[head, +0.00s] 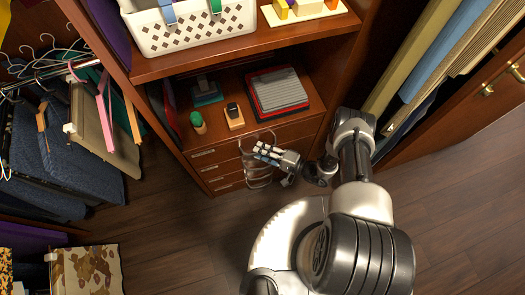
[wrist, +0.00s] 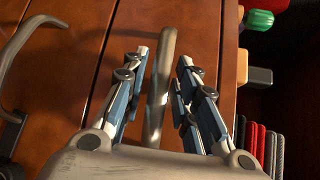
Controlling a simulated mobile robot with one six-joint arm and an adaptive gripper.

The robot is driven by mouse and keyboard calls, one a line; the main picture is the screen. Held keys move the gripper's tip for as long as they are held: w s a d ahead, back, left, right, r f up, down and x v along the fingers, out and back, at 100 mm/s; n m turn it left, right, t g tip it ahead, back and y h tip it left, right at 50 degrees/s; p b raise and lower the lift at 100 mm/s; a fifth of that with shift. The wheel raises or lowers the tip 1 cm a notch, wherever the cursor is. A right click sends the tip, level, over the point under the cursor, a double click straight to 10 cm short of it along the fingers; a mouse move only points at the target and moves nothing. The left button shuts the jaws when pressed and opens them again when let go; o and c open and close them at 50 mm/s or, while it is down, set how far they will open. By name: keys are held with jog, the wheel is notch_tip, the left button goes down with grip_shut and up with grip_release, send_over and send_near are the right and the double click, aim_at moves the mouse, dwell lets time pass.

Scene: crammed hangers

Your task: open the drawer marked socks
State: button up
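A wooden drawer unit (head: 229,160) stands in the head view, with stacked drawers and small pale labels at the left of their fronts. The labels are too small to read, so I cannot tell which drawer is marked socks. My gripper (head: 266,152) is at the drawer fronts near the metal loop handles. In the wrist view my gripper (wrist: 160,85) is open, its fingers either side of a curved metal handle (wrist: 161,75), with a gap on both sides. This handle appears to be on the uppermost drawer (wrist: 205,35). The drawers look shut.
Another loop handle (wrist: 28,40) sticks out beside the gripper in the wrist view. On the unit's top are a green-capped bottle (head: 198,122), a wooden block-like item (head: 234,116) and a grey-and-red stack (head: 277,91). Hanging clothes (head: 45,145) crowd the left. Floor (head: 165,235) is clear in front.

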grip_shut()
dwell(0.3)
jog(key=shift+s, duration=0.1)
